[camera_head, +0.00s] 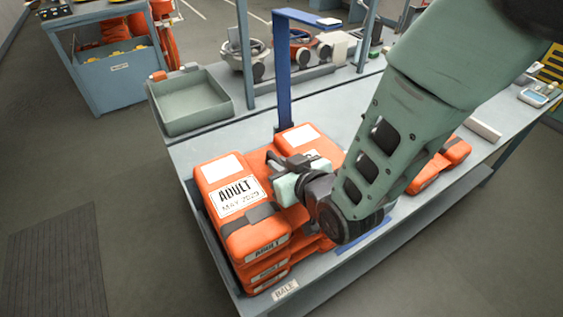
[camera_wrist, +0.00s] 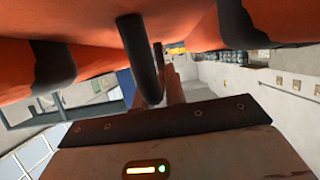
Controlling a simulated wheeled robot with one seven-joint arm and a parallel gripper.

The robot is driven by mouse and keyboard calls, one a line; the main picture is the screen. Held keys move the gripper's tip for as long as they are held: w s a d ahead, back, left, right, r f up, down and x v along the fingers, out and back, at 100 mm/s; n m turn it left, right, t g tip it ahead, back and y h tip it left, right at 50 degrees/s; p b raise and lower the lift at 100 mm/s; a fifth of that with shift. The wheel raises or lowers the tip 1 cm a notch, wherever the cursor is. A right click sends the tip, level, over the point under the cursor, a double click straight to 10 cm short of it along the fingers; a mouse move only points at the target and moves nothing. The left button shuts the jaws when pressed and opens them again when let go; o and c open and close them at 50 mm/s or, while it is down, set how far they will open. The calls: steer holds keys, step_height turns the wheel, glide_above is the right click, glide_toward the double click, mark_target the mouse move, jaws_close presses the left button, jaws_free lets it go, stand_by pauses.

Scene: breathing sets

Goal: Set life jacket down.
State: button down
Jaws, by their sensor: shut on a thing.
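An orange life jacket (camera_head: 232,205) with a white "ADULT MAY 2029" label lies flat on top of a stack of similar orange jackets (camera_head: 268,274) at the near left of the bench, or just above it; I cannot tell whether it touches. My gripper (camera_head: 282,168) is shut on this jacket, between its two panels. In the wrist view the jacket (camera_wrist: 200,22) fills the top, close over my gripper (camera_wrist: 166,92), with a black loop (camera_wrist: 140,55) hanging by the fingers. My arm hides part of the stack's right side.
A "BALE" tag (camera_head: 285,290) is on the bench's front edge. A blue post (camera_head: 283,75) stands just behind the stack. A green-grey tray (camera_head: 190,102) sits at the back left. Another orange jacket (camera_head: 440,165) lies to the right, partly behind my arm.

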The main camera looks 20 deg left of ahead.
steer(key=shift+f, duration=0.15)
steer(key=shift+f+b, duration=0.7)
steer(key=shift+b, duration=0.15)
steer(key=shift+r, duration=0.1)
steer(key=c, duration=1.5)
jaws_free()
steer(key=shift+o, duration=0.2)
steer(key=shift+r+p, duration=0.55)
steer(key=shift+p, duration=0.25)
steer(key=b+v, duration=0.2)
steer(key=v, duration=0.8)
steer(key=shift+p+v, duration=1)
steer(key=shift+v, duration=0.05)
steer(key=shift+f, duration=0.1)
